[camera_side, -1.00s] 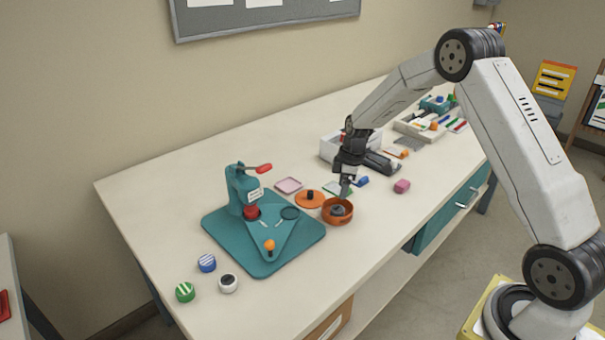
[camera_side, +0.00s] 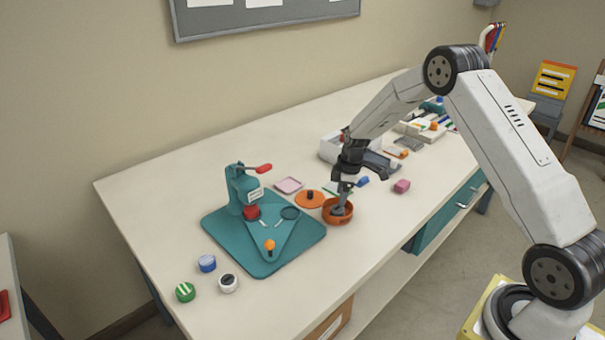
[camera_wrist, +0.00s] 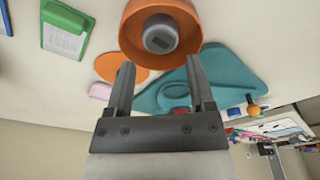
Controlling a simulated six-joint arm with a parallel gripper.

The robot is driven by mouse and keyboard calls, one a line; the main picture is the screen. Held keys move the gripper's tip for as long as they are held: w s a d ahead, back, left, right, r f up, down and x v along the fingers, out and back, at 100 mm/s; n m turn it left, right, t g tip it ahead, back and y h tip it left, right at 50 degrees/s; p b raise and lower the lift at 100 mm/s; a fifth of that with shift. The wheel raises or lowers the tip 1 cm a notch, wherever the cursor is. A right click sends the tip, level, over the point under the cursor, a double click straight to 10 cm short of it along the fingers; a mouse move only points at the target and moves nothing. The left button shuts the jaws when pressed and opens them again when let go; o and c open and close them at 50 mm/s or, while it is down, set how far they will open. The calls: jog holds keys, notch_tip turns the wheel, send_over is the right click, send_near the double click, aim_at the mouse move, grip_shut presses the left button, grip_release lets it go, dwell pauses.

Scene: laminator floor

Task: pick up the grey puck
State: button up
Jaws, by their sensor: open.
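The grey puck (camera_wrist: 160,36) sits inside an orange bowl (camera_wrist: 130,38), with a darker mark on its top. In the side view the orange bowl (camera_side: 329,216) stands on the table right of the teal press, and my fingers hide most of the puck. My gripper (camera_side: 341,208) points down into the bowl. In the wrist view my gripper (camera_wrist: 161,75) is open, its two fingers apart with the puck showing beyond the gap between their tips. I cannot tell whether a finger touches the puck.
A teal press (camera_side: 240,190) on its teal base (camera_side: 222,226) stands left of the bowl. Close by are a pink tray (camera_side: 289,185) and a pink block (camera_side: 402,186).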

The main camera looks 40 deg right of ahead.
aim_at(338, 209)
jog(key=shift+w+a+f, duration=0.15)
jog(key=shift+f, duration=1.1)
jog(key=shift+w+a+f, duration=0.1)
jog(key=shift+a+f, duration=0.05)
jog(key=shift+f, duration=1.1)
jog(key=c, duration=0.9)
jog(key=shift+r, duration=0.2)
jog(key=shift+c, duration=0.2)
jog(key=shift+r, duration=0.5)
notch_tip(338, 209, up, 2)
jog(key=s+a+r, duration=0.3)
jog(key=s+r, duration=0.6)
jog(key=s, duration=0.4)
jog(key=shift+s+a+r, duration=0.15)
jog(key=shift+s+r, duration=0.15)
